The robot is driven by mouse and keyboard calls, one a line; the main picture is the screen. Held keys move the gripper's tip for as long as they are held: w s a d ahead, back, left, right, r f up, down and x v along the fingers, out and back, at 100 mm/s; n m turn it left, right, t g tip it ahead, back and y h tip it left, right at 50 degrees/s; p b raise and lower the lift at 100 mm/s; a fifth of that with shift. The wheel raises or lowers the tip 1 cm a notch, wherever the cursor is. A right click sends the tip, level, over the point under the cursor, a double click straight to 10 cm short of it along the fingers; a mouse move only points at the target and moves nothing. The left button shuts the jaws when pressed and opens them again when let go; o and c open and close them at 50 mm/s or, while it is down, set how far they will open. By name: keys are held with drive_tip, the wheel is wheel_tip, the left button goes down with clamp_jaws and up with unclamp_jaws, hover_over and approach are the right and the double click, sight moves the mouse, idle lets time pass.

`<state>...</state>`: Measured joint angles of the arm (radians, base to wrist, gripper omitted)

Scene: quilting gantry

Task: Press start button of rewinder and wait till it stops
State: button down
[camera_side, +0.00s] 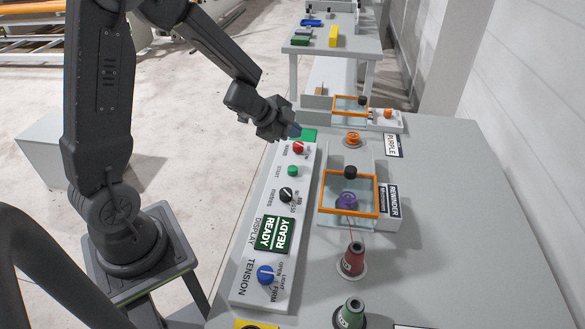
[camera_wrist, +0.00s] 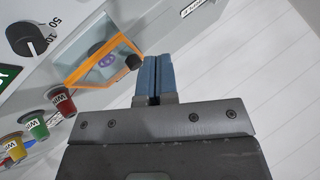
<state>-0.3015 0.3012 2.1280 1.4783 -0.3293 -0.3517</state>
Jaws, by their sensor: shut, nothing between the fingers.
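The rewinder (camera_side: 348,215) stands on the grey table, with an orange frame around a purple spool (camera_side: 346,200) and a black knob on top. Its control panel (camera_side: 262,206) lies to its left in the side view. The panel has a green start button (camera_side: 293,171), a red button (camera_side: 299,147), a black metres dial (camera_side: 286,195), a blue tension knob (camera_side: 265,274) and a display (camera_side: 274,234) reading READY. My gripper (camera_side: 294,130) is shut and empty near the panel's far end, beyond the red button. In the wrist view its blue fingers (camera_wrist: 154,78) are together; the start button is not visible there.
Red (camera_side: 353,259) and green (camera_side: 350,313) thread cones stand on the near table. A small orange spool (camera_side: 352,139) and a second orange-framed device (camera_side: 350,106) are at the far end. The table's right side is clear.

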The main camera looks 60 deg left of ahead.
sight(292, 170)
drive_tip(key=shift+f, duration=4.4)
drive_tip(key=shift+f, duration=0.4)
drive_tip(key=shift+f, duration=0.5)
drive_tip(key=shift+r, duration=0.9)
drive_tip(key=shift+r, duration=0.1)
drive_tip(key=shift+r, duration=2.45)
drive_tip(key=shift+r, duration=0.1)
